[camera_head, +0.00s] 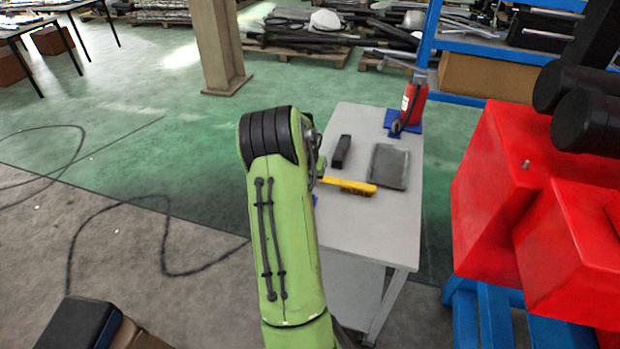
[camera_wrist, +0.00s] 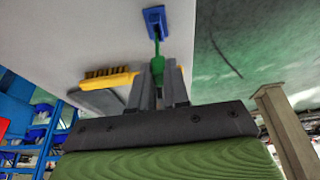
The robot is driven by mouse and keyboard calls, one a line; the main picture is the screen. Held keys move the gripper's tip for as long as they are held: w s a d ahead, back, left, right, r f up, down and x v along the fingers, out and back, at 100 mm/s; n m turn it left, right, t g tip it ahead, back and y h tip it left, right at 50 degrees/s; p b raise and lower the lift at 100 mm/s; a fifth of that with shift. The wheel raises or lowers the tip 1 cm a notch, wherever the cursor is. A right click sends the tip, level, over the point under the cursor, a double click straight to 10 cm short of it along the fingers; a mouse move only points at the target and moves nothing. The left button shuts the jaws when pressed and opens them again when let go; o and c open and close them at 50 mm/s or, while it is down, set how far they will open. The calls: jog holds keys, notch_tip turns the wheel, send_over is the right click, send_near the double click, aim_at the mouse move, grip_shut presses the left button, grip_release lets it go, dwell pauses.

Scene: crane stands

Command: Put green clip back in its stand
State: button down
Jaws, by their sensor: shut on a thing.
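The green clip (camera_wrist: 158,68) is between the two fingers of my gripper (camera_wrist: 158,84) in the wrist view, and the fingers are shut on it. A small blue stand (camera_wrist: 155,20) lies just beyond the clip on the table. The clip's far end lines up with the stand; I cannot tell whether they touch. In the head view my green arm hides most of the gripper and the clip. Only a small blue patch (camera_head: 315,200), likely the stand, shows beside the arm.
The grey table (camera_head: 360,235) also bears a yellow brush (camera_head: 348,186), a grey tray (camera_head: 388,166), a black block (camera_head: 341,151) and a red extinguisher (camera_head: 414,100) on a blue base. The brush also shows left of the clip in the wrist view (camera_wrist: 108,80). Red boxes (camera_head: 510,190) stand at the right.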

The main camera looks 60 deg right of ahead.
jog(key=shift+f+b, duration=1.25)
jog(key=shift+f, duration=0.3)
jog(key=c, duration=1)
grip_release()
jog(key=shift+c, duration=0.2)
jog(key=shift+r, duration=0.1)
jog(key=p+v, duration=0.2)
jog(key=v, duration=0.3)
jog(key=shift+p, duration=0.35)
jog(key=p+v, duration=0.3)
jog(key=v, duration=1.2)
jog(key=shift+r, duration=0.35)
